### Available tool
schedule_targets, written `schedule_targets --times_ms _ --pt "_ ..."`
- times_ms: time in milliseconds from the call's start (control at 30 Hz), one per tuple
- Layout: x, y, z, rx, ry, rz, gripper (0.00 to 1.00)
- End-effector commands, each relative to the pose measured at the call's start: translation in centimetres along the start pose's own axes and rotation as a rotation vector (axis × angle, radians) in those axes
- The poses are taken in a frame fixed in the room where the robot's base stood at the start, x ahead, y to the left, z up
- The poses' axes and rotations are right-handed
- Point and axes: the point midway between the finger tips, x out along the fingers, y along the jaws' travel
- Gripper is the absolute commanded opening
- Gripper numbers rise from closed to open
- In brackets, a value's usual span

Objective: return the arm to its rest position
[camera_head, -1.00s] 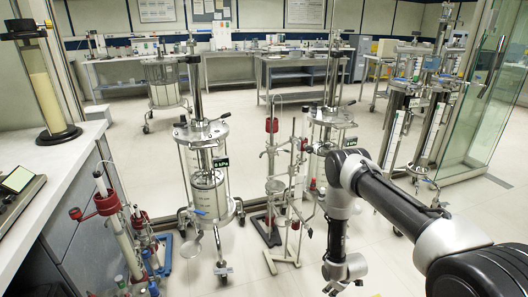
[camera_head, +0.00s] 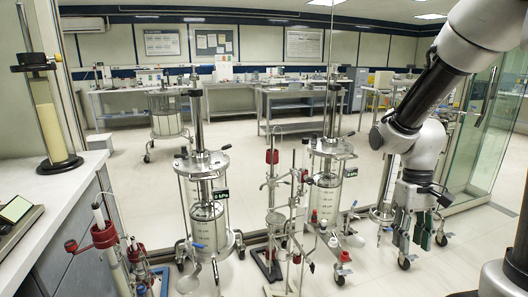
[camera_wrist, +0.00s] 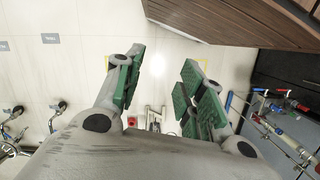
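My gripper (camera_head: 418,236) hangs at the right of the head view, fingers pointing down, in front of the glass door. It is above the floor and apart from the column stands. In the wrist view my gripper (camera_wrist: 160,88) shows two fingers with green pads, spread wide apart. My arm comes in from the upper right corner of the head view and bends at the elbow.
A wheeled column stand (camera_head: 207,200) is left of centre, and another (camera_head: 328,170) stands nearer my gripper. Clamp stands (camera_head: 278,225) are between them. A white counter (camera_head: 70,185) with a column (camera_head: 52,130) is at the left. A glass door (camera_head: 478,140) is behind my arm. Open floor lies behind.

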Motion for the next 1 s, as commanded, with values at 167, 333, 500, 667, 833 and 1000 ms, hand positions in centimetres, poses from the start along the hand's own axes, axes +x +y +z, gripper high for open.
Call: schedule_targets --times_ms 167,333,500,667,833,1000 --pt "-4.7 0.2 5.6 0.031 0.125 -0.009 0.39" --pt "-8.0 0.5 8.9 0.051 0.321 -0.011 0.39" --pt "-11.1 0.7 10.9 0.065 0.499 -0.007 0.39" --pt "-12.7 0.9 11.8 0.073 0.586 -0.004 0.39" --pt "-12.9 1.0 12.0 0.079 0.598 -0.003 0.39" --pt "-12.9 1.0 12.0 0.078 0.597 -0.003 0.39"
